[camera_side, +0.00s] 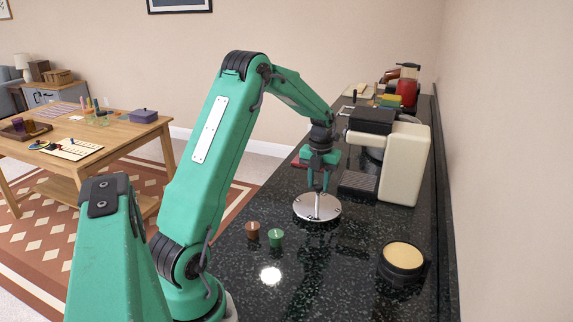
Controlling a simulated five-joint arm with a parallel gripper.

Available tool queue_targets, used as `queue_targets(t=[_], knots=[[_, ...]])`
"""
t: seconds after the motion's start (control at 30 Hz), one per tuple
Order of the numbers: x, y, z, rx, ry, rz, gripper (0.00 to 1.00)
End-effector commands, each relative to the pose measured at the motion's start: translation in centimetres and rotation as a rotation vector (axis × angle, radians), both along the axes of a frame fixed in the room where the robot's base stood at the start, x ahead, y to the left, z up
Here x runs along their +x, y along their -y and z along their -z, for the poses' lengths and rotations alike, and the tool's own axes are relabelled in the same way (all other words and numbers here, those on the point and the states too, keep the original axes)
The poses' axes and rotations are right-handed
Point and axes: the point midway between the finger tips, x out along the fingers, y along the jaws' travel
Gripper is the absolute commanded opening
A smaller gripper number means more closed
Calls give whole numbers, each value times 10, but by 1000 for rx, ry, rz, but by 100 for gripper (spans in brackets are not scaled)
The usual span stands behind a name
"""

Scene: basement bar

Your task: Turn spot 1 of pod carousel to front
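The pod carousel (317,208) is a round silver disc with a thin central post, standing on the black speckled counter. I cannot make out its spot numbers at this size. My gripper (318,189) points down right over the carousel's middle, its fingers around or beside the post. I cannot tell whether the fingers touch the post or how far apart they are. A brown pod (252,230) and a green pod (276,238) stand on the counter to the left and in front of the carousel.
A cream and black coffee machine (403,165) stands right behind the carousel. A black round container with a tan top (402,256) sits at the right front. Red and yellow items (407,93) are at the counter's far end. The front middle of the counter (320,275) is clear.

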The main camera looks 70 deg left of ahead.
Motion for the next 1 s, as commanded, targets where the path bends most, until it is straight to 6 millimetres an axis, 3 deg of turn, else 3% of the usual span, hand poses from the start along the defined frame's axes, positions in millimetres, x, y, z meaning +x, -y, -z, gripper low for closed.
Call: queue_targets(t=[0.1,0.53,1.0], knots=[[0,0,0,1,1,-1,48],[1,0,-6,1,1,-1,48],[1,0,-61,2,4,-1,48]])
